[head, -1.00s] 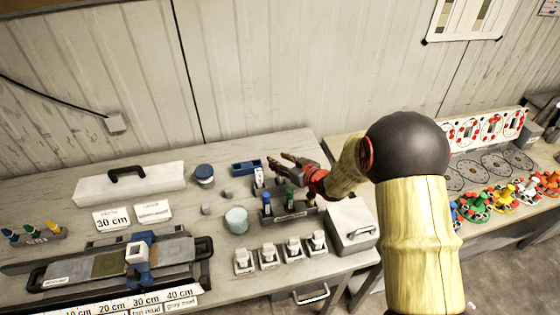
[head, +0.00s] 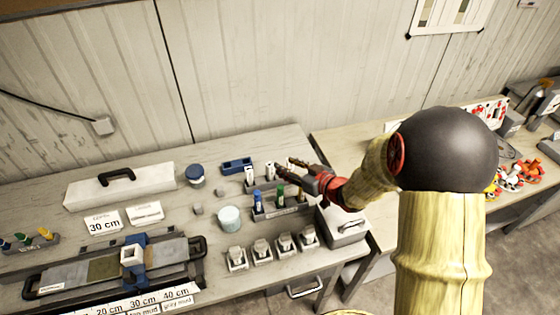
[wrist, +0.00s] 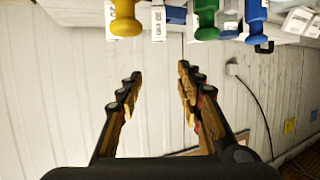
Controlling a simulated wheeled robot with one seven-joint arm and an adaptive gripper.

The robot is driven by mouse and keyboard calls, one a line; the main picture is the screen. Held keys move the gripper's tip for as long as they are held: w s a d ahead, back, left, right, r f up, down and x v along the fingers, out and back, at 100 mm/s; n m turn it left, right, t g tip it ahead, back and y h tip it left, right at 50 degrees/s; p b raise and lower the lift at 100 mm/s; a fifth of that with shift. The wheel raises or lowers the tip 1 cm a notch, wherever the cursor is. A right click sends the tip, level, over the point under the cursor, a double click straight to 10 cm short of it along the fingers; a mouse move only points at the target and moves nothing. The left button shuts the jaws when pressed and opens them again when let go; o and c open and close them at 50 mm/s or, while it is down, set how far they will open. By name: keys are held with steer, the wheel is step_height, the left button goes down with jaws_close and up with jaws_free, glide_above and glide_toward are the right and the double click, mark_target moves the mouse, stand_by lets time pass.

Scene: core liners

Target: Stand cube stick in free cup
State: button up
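My gripper (head: 292,167) points left above the back right of the left table, with its fingers apart. In the wrist view my gripper (wrist: 158,82) is open with nothing between its fingers. A dark rack (head: 284,211) below it holds upright sticks, including a blue one (head: 257,198) and a green one (head: 280,194). Two white upright pieces (head: 250,176) stand behind the rack. Several small pale cup-like pieces (head: 262,250) stand in a row in front of it. I cannot tell which stick is the cube stick or which cup is free.
A grey-white box (head: 343,226) stands right of the rack, under my arm. A pale round jar (head: 229,218), a blue-lidded jar (head: 195,174) and a blue block (head: 236,165) stand left. A core tray (head: 115,262) lies front left. In the wrist view, coloured knobs (wrist: 207,20) hang along the top.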

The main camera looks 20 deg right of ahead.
steer(key=s+d+r+m+g+h, duration=0.4)
steer(key=s+r+h, duration=0.45)
steer(key=r, duration=0.65)
steer(key=s+a+r+g+y, duration=0.1)
steer(key=s+a, duration=0.3)
steer(key=s, duration=0.7)
steer(key=s+a+r+g+y, duration=0.1)
steer(key=s+a, duration=0.3)
steer(key=s, duration=0.8)
steer(key=shift+r+g+y, duration=0.15)
steer(key=shift+g+y, duration=0.4)
steer(key=shift+g, duration=0.05)
